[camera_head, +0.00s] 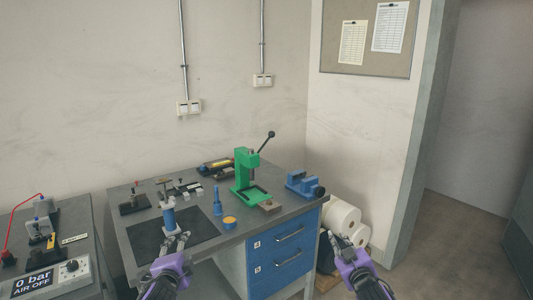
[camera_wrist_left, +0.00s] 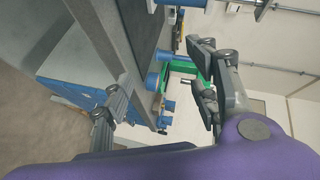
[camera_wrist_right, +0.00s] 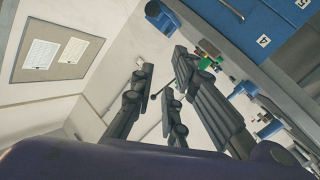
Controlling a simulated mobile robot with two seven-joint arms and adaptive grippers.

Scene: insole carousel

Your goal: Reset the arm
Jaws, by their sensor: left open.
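My left gripper (camera_head: 181,238) is at the front of the grey workbench (camera_head: 231,240), just in front of a blue stand (camera_head: 168,217). In the left wrist view its fingers (camera_wrist_left: 160,95) are wide apart with nothing between them. My right gripper (camera_head: 335,240) is in front of the bench's right end, near the white rolls (camera_head: 342,215). In the right wrist view its fingers (camera_wrist_right: 153,100) are apart and empty, with bare wall behind the gap. Neither gripper visibly holds anything.
A green press (camera_head: 243,175), a blue vise (camera_head: 303,186), a blue bottle-shaped piece (camera_head: 217,207) and an orange-topped tub (camera_head: 229,223) stand on the bench. Blue drawers (camera_head: 275,262) are below. An air-pressure panel (camera_head: 33,284) sits at left. Floor (camera_head: 450,240) at right is clear.

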